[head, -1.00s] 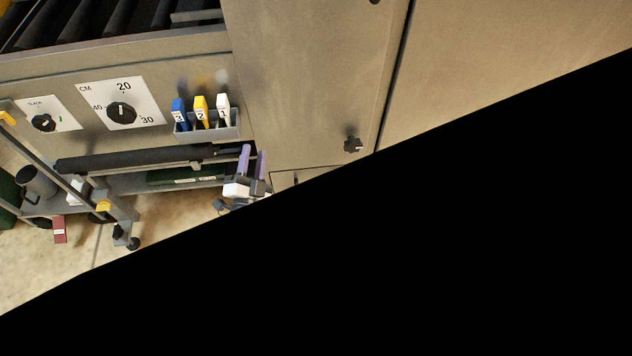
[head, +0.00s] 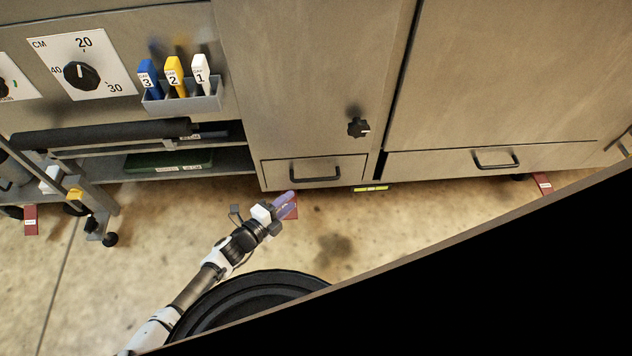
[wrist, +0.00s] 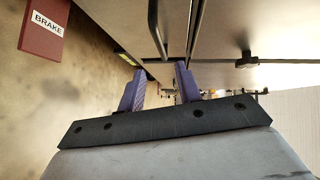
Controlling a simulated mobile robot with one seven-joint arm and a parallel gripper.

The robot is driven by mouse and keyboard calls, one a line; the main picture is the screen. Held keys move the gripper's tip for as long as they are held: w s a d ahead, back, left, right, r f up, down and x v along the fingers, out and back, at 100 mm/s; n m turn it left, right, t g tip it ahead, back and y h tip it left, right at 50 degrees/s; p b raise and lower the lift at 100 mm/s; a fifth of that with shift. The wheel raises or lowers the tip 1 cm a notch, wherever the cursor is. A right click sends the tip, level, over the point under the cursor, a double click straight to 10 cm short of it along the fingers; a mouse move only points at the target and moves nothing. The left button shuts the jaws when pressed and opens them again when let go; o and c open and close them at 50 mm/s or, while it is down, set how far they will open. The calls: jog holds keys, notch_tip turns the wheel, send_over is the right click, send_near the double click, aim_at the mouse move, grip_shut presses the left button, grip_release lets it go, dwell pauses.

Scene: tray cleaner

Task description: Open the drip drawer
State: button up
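A low drawer (head: 275,172) with a black bar handle (head: 315,176) is set in the base of the machine's narrow cabinet and looks shut. A wider low drawer (head: 440,163) with a similar handle (head: 495,160) is at its right, also shut. I cannot tell from any label which is the drip drawer. My gripper (head: 287,203) is below and left of the narrow drawer's handle, apart from it. In the wrist view, its purple fingers (wrist: 160,90) are spread with nothing held between them. A dark handle bar (wrist: 156,30) shows ahead, beyond the fingertips.
A red brake tag (wrist: 45,25) hangs near the floor at the wrist view's left. A black knob (head: 358,127) is on the cabinet door. A holder (head: 185,102) with three coloured tags and a wheeled cart frame (head: 90,200) are at left. A black area hides the lower right.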

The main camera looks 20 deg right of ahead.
jog(key=b+x, duration=0.2)
jog(key=x, duration=1)
jog(key=shift+w+d+r, duration=0.1)
jog(key=shift+w+d, duration=0.05)
jog(key=shift+d, duration=0.05)
grip_shut()
